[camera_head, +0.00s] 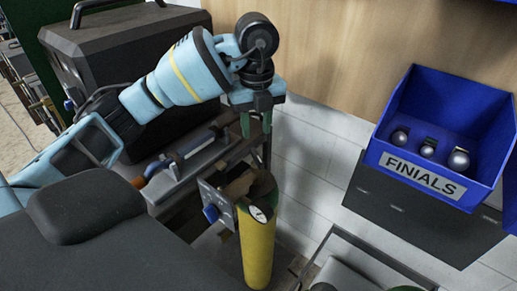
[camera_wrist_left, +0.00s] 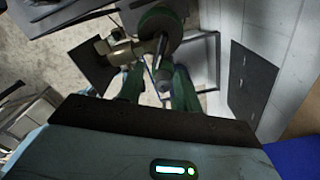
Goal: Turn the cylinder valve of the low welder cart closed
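In the head view, a yellow gas cylinder (camera_head: 258,250) with a green shoulder stands upright on the welder cart. A brownish valve part (camera_head: 239,186), a round gauge (camera_head: 258,214) and a plate with a blue knob (camera_head: 211,213) sit at its top. My left gripper (camera_head: 256,122) points down above and behind the cylinder top, apart from it. In the left wrist view, its two green fingers (camera_wrist_left: 157,88) are spread, with a grey stem-like part showing between them. The cylinder's green top (camera_wrist_left: 158,22) and brass fitting (camera_wrist_left: 118,46) lie beyond. My right gripper is not in view.
A blue bin labelled FINIALS (camera_head: 440,135) holds several silver balls at the right, on a dark panel (camera_head: 415,215) by the wall. A large dark case (camera_head: 120,55) stands at back left. A blue-handled clamp tool (camera_head: 190,148) lies left of the cylinder. White tiled wall is behind.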

